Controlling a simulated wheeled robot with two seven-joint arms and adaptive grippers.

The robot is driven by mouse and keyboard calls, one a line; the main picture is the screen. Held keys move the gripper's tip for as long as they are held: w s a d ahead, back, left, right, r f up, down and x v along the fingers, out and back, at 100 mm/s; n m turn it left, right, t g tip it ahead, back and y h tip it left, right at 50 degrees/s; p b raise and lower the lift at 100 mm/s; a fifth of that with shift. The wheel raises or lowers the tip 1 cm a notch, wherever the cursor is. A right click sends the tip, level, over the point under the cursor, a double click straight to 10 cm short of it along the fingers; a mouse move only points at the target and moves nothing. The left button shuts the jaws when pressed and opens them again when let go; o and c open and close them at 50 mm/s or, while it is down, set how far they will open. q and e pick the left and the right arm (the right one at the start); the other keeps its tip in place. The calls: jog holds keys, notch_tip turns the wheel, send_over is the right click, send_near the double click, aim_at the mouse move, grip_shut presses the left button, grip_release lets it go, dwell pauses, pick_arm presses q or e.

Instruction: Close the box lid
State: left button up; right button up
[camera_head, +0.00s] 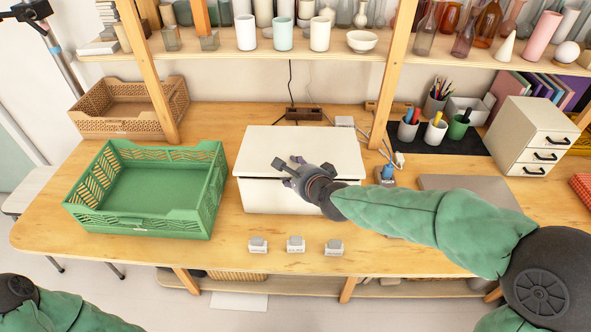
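A cream-white box (257,196) stands on the wooden table in the middle of the view. Its flat lid (300,143) lies over the top, with a thin dark gap visible along the front edge, so I cannot tell whether it is fully down. My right gripper (284,170) is at the front edge of the lid, near its middle. It overlaps the lid and box front in the picture, and I cannot tell whether it touches them. Its finger opening is unclear at this size. My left gripper is out of view; only part of my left arm shows at the bottom left.
A green crate (135,222) stands left of the box, with a brown crate (122,130) behind it. Several small grey-white blocks (296,244) line the table in front. A drawer unit (530,135) and pen cups (408,130) stand at the right. A shelf with glassware runs above.

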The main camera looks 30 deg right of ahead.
jog(key=shift+s, duration=0.15)
jog(key=v, duration=0.7)
jog(key=shift+s+r, duration=0.1)
jog(key=shift+r, duration=0.1)
dwell(0.4)
